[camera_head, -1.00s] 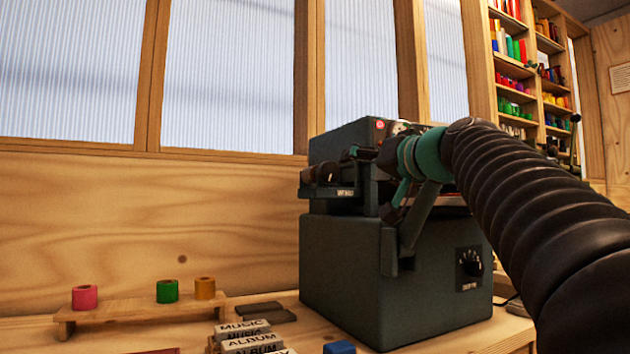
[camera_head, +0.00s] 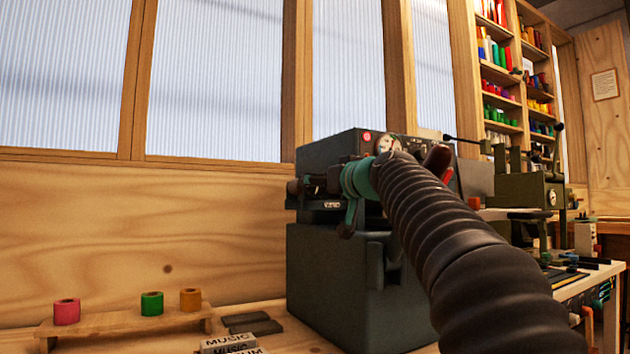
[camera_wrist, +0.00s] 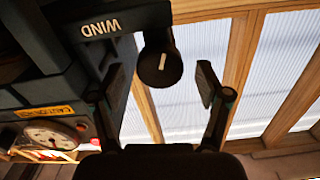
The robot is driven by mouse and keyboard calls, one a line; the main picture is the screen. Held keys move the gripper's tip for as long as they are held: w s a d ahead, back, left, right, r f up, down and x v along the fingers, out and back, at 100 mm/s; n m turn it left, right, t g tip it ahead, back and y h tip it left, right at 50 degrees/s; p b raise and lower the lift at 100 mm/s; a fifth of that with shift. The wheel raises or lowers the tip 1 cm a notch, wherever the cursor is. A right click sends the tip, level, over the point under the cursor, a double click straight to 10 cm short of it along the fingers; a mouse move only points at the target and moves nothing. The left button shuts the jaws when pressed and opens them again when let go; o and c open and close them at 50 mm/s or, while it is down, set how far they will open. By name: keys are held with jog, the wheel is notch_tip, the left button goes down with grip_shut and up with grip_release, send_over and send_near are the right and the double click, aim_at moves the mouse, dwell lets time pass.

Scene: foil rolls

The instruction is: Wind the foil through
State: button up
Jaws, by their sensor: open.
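A dark grey machine (camera_head: 335,290) stands on the wooden bench. In the wrist view its label WIND (camera_wrist: 100,28) shows upside down, beside a round black knob (camera_wrist: 160,64) with a white mark. My gripper (camera_wrist: 160,88) is open, and the knob appears between its two fingers. I cannot tell whether either finger touches it. In the head view my arm crosses the machine's front and hides part of it. A pink foil roll (camera_head: 67,312), a green roll (camera_head: 152,304) and a gold roll (camera_head: 190,299) stand on a low wooden stand (camera_head: 115,323) at the left.
A round gauge (camera_wrist: 45,136) and a yellow caution label (camera_wrist: 48,112) are on the machine. Music and album blocks (camera_head: 230,342) and dark flat pieces (camera_head: 252,323) lie on the bench. Another machine (camera_head: 530,200) stands at the right, below shelves of coloured rolls (camera_head: 500,60).

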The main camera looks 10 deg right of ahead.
jog(key=shift+x, duration=1.4)
jog(key=c, duration=1.2)
jog(key=shift+m+p, duration=0.35)
jog(key=shift+m, duration=0.05)
